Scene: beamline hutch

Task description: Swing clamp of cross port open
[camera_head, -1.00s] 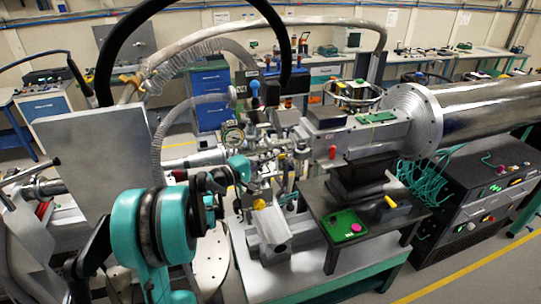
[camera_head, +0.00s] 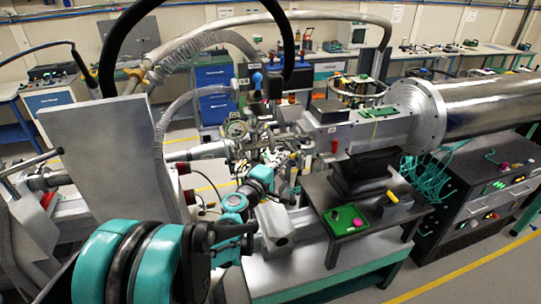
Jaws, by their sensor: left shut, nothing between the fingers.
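The metal cross port (camera_head: 262,138) is in the middle of the head view, at the end of the beamline hardware, with a round gauge (camera_head: 236,129) at its left. Its clamp is too small and crowded by fittings for me to tell whether it is open or closed. My left arm reaches in from the lower left. My left gripper (camera_head: 289,166) is small and dark, just below and right of the cross port; it is shut and empty. I cannot tell whether it touches the fittings. My right gripper is out of view.
A black stand (camera_head: 325,205) with a green tray (camera_head: 345,220) and a yellow-handled tool (camera_head: 392,197) is to the right. A grey panel (camera_head: 105,145) stands at the left. Hoses arch overhead, and a large steel pipe (camera_head: 480,102) runs right.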

